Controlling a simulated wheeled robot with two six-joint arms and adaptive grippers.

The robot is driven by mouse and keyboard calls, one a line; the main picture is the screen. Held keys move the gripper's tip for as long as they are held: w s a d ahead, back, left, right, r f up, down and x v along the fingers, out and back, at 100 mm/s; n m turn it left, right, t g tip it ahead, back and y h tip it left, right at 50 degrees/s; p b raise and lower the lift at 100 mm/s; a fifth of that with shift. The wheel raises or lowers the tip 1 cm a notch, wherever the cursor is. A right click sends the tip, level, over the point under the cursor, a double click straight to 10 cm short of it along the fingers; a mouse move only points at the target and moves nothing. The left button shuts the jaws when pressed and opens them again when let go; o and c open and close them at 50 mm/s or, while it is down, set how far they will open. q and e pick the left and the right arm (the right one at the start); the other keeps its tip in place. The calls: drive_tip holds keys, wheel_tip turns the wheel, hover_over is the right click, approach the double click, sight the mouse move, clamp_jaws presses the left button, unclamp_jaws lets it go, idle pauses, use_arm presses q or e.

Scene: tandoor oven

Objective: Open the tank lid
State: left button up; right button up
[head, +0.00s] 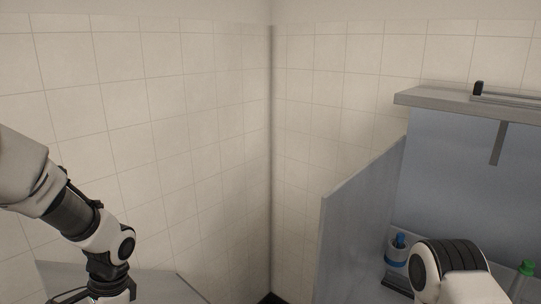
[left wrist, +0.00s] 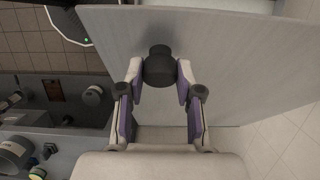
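In the left wrist view a large flat grey panel (left wrist: 235,60), which looks like the tank lid, carries a round black knob (left wrist: 159,68). My left gripper (left wrist: 160,76) reaches over the panel with its fingers spread, one on each side of the knob. I cannot tell whether the fingertips touch the knob; nothing looks lifted. In the head view a grey surface (head: 165,287) shows at the lower left, behind my left wrist, and my left fingers are mostly cut off by the bottom edge. My right arm shows at the lower right, but its gripper is out of view.
In the head view a grey partition (head: 358,215) and a shelf (head: 455,100) stand at the right. A blue-capped bottle (head: 397,250) and a green-capped bottle (head: 526,273) stand there. Tiled walls close the corner. Dark equipment (left wrist: 45,100) lies left of the panel in the left wrist view.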

use_arm(q)
drive_tip(key=shift+w+a+f, duration=0.1)
drive_tip(key=shift+f, duration=0.05)
drive_tip(key=shift+d+r, duration=0.2)
drive_tip(key=shift+r, duration=0.2)
drive_tip(key=shift+w+d+r+p, duration=0.3)
drive_tip(key=shift+w+r+p, duration=0.3)
drive_tip(key=shift+p, duration=0.25)
drive_tip(key=w+d+r, duration=0.2)
drive_tip(key=r, duration=0.1)
drive_tip(key=shift+w+d+r, duration=0.1)
drive_tip(key=shift+w+d, duration=0.2)
drive_tip(key=shift+w, duration=0.05)
drive_tip(key=shift+w+d+r, duration=1.85)
drive_tip(key=shift+w+r, duration=0.2)
drive_tip(key=shift+w, duration=0.1)
